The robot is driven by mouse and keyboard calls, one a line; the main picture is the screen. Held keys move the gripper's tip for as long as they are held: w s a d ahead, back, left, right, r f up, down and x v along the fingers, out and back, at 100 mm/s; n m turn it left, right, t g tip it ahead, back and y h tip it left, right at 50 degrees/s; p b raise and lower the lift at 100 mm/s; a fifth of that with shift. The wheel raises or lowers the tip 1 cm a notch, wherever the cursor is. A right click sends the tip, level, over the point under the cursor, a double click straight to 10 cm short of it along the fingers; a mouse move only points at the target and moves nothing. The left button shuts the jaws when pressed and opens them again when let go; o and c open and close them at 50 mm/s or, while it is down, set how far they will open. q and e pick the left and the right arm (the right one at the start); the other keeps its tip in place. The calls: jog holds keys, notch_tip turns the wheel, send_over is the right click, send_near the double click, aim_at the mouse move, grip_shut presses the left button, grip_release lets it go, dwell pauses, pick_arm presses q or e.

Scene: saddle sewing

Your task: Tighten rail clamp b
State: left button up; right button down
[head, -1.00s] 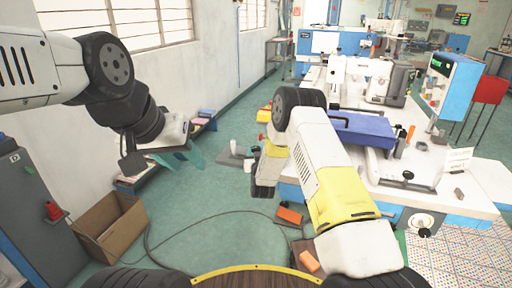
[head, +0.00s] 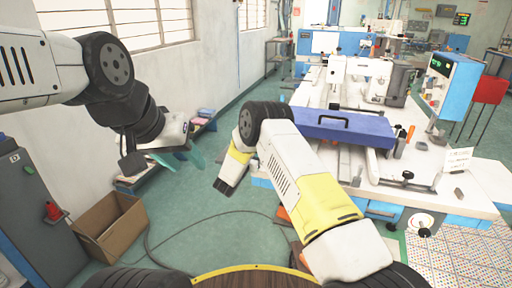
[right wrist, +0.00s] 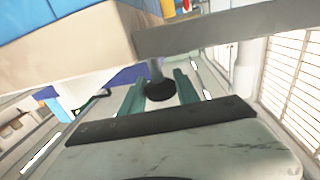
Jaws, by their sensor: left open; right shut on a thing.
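My left gripper (head: 180,159) hangs at the left in the head view, its teal fingers spread and empty, well away from the white bench. My right arm reaches up from the bottom; its fingers are hidden in the head view. In the right wrist view the teal fingers of my right gripper (right wrist: 159,78) are shut on a black round-ended piece with a grey stem (right wrist: 159,91). I cannot tell what it is. A rail with a black knob (head: 407,175) lies on the white bench; I cannot tell which clamp is b.
The white bench (head: 470,208) carries a blue case with a black handle (head: 345,126), white machines and a small sign (head: 457,160). A cardboard box (head: 108,226) and a dark cabinet (head: 35,205) stand at the left. Floor between box and bench is mostly clear.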

jog(key=shift+f, duration=0.15)
jog(key=c, duration=0.9)
grip_release()
jog(key=shift+s, duration=0.1)
jog(key=v, duration=0.7)
jog(key=shift+s+a, duration=0.2)
jog(key=shift+s, duration=0.1)
